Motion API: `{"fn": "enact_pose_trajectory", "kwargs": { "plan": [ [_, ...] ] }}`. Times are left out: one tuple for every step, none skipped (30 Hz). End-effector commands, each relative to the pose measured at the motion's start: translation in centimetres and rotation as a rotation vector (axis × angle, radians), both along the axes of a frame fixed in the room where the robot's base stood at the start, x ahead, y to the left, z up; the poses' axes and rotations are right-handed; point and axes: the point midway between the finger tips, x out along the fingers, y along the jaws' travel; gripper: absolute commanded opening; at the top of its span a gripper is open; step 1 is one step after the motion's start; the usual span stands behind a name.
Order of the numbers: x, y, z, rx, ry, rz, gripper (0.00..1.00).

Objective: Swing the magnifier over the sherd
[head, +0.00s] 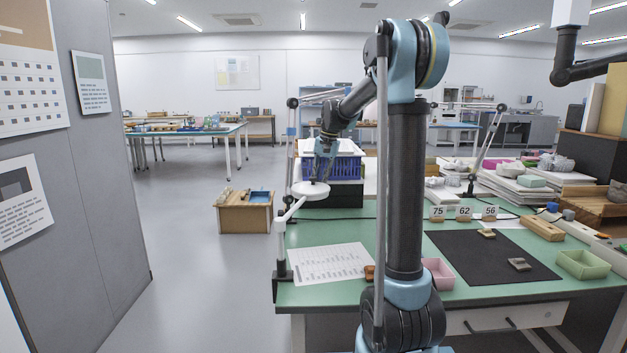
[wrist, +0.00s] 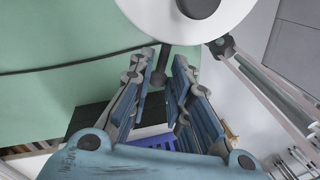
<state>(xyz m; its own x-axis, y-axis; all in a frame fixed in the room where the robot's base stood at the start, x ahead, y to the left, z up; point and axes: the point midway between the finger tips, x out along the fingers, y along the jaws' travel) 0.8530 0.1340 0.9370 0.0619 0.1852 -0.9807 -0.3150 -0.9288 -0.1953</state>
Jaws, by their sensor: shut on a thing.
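The magnifier has a white round head (head: 311,190) on a jointed arm at the left edge of the green table (head: 330,234). My gripper (head: 321,172) is at its head, fingers pointing down. In the wrist view the white head (wrist: 222,22) fills the top, and a dark stub (wrist: 160,70) from it lies between the fingers of my gripper (wrist: 166,72), which is shut on it. The magnifier is well left of both.
A printed sheet (head: 328,263) lies on the table below the magnifier. A pink tray (head: 438,272) is partly behind my arm. Number cards (head: 464,213) stand behind the mat, and a green tray (head: 582,264) is to its right. A blue crate (head: 345,167) stands behind the magnifier.

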Motion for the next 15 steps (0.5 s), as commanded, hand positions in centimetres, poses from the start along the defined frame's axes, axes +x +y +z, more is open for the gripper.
{"fn": "enact_pose_trajectory", "kwargs": {
  "plan": [
    [-0.5,-1.5,0.0,-0.001,-0.001,-0.039,0.00],
    [-0.9,-2.3,0.0,-0.001,-0.001,-0.061,0.00],
    [-1.4,-3.4,0.0,-0.001,0.000,-0.094,0.00],
    [-1.8,-4.3,0.0,-0.001,0.000,-0.118,0.00],
    [-2.2,-5.1,0.0,-0.001,0.000,-0.144,0.00],
    [-2.9,-6.2,0.0,-0.001,-0.001,-0.179,0.00],
    [-3.3,-7.1,0.0,-0.002,-0.001,-0.203,0.00],
    [-3.8,-7.8,0.0,-0.002,-0.001,-0.230,0.00],
    [-4.5,-8.9,0.0,-0.002,-0.001,-0.262,0.00],
    [-5.1,-9.6,0.0,-0.002,-0.001,-0.287,0.00],
    [-5.6,-10.4,0.0,-0.002,-0.001,-0.312,0.00],
    [-6.3,-11.2,0.0,-0.002,-0.001,-0.342,0.00],
    [-6.9,-11.9,0.0,-0.002,-0.001,-0.366,0.00],
    [-7.4,-12.5,0.0,-0.002,-0.001,-0.389,0.00],
    [-8.2,-13.4,0.0,-0.002,-0.001,-0.418,0.00]
  ]
}}
